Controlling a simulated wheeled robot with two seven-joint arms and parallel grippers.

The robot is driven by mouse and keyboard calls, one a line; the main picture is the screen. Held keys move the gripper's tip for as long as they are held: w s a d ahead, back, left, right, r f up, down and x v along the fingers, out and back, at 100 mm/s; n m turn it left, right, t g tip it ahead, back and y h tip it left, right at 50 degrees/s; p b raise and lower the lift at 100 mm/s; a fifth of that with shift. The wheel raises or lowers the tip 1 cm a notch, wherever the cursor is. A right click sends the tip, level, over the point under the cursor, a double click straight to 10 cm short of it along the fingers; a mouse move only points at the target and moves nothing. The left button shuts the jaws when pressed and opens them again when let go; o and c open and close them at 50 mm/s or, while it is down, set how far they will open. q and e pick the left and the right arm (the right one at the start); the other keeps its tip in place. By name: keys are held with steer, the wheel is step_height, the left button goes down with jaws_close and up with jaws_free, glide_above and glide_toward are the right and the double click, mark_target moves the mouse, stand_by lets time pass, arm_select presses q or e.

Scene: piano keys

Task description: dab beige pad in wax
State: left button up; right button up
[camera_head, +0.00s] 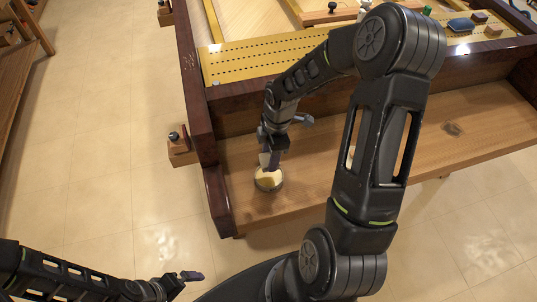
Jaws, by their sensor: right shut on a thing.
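The wax is a pale yellow fill in a small round tin (268,184) on the wooden shelf, near its left end. My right gripper (270,160) points down right over the tin and is shut on a small pale thing, which I take to be the beige pad. The fingers and the tin hide most of the pad, so I cannot tell whether it touches the wax. My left gripper (180,284) is low at the left, over the floor and away from the shelf. Its fingertips are too small and dark to tell whether they are apart.
The wooden shelf (300,185) runs right from a dark wooden side post (215,195). Behind it stands a piano case with a perforated light strip (250,62). A dark pad and small blocks lie at the back right (461,25). Tiled floor (90,140) at left is clear.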

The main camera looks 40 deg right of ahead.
arm_select(q)
steer(key=shift+d, duration=0.1)
steer(key=shift+f, duration=0.1)
arm_select(e)
steer(key=shift+f, duration=0.1)
arm_select(q)
steer(key=shift+w+f+b, duration=0.15)
steer(key=shift+f+b, duration=0.9)
steer(key=shift+b, duration=0.2)
steer(key=shift+w+f+b, duration=0.15)
steer(key=shift+f+b, duration=0.85)
steer(key=shift+b, duration=0.2)
arm_select(e)
steer(key=shift+f, duration=2.85)
arm_select(q)
steer(key=shift+f+b, duration=0.4)
arm_select(e)
steer(key=shift+s+f, duration=0.1)
steer(key=shift+f, duration=0.5)
steer(key=shift+r+p, duration=2.9)
steer(key=shift+r, duration=0.7)
arm_select(q)
step_height(320, 180, up, 6)
steer(key=shift+f, duration=0.2)
steer(key=shift+s, duration=0.1)
